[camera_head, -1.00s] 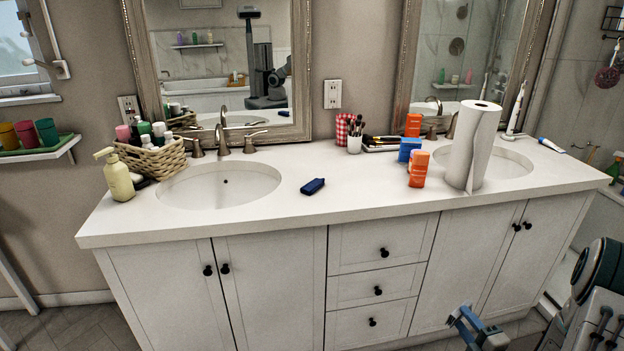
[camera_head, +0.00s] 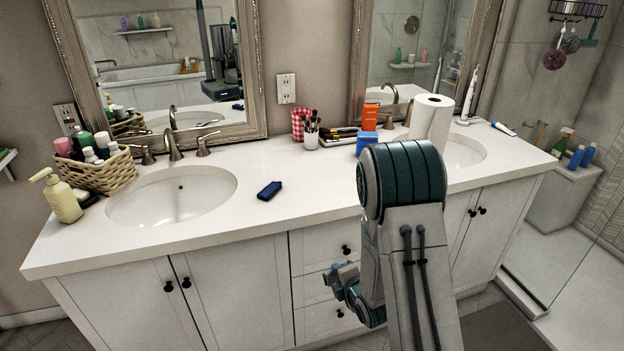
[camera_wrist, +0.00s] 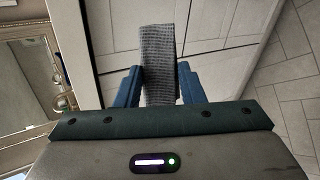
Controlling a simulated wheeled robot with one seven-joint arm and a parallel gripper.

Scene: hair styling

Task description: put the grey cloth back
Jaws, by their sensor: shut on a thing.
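In the wrist view, the grey cloth (camera_wrist: 159,62) is a ribbed grey strip between the two blue fingers of my gripper (camera_wrist: 159,85), which is shut on it. The cloth extends out past the fingertips, with white cabinet fronts behind it. In the head view, my gripper (camera_head: 343,286) is low in front of the vanity drawers, below the counter edge. My arm hides part of it there, and I cannot make out the cloth in that view.
The white counter (camera_head: 300,180) holds a dark blue block (camera_head: 269,190), a wicker basket (camera_head: 100,172), a soap bottle (camera_head: 58,197) and a paper towel roll (camera_head: 431,120). The counter is clear around the blue block. A glass shower panel (camera_head: 570,240) stands at the right.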

